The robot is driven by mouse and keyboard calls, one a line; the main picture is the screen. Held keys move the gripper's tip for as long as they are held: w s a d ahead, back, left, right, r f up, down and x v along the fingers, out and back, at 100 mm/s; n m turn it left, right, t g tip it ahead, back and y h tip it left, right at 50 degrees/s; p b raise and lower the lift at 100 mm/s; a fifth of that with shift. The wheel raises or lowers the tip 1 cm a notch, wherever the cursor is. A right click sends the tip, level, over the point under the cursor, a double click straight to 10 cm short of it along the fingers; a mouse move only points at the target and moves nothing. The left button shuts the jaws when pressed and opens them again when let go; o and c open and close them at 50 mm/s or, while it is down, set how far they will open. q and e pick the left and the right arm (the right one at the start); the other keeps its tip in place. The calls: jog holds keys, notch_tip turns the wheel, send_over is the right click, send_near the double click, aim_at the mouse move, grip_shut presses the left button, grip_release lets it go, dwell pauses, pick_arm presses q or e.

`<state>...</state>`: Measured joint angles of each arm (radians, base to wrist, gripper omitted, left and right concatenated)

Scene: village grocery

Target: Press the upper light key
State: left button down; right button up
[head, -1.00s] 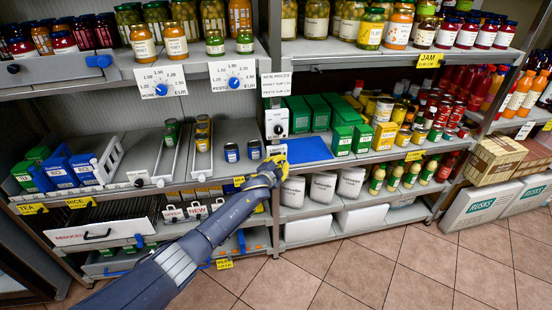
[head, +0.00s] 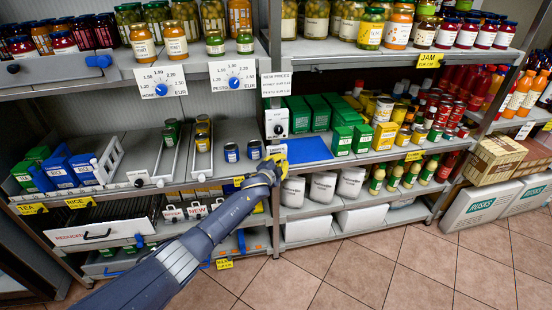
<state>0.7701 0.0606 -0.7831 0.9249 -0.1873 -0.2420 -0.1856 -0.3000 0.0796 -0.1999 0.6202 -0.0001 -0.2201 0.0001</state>
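My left gripper (head: 277,165), dark with yellow fingers, reaches up from the lower left to the front of the middle shelf, by the post between the two shelf units. Its fingers are too small and overlapped to tell open from shut. Just above them is a small pale plate (head: 276,150) on the post; its lower part is hidden by the gripper, and I cannot make out any light keys on it. I cannot tell whether the fingers touch it. A white box with a dark round knob (head: 277,124) sits above the plate. My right gripper is not in view.
A blue mat (head: 308,149) lies on the shelf right of the gripper. The tiled floor (head: 370,265) in front is clear.

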pick_arm(q)
jog(key=shift+s, duration=0.35)
jog(key=s+d, duration=0.1)
jog(key=s, duration=0.5)
jog(key=shift+d, duration=0.2)
dwell(0.4)
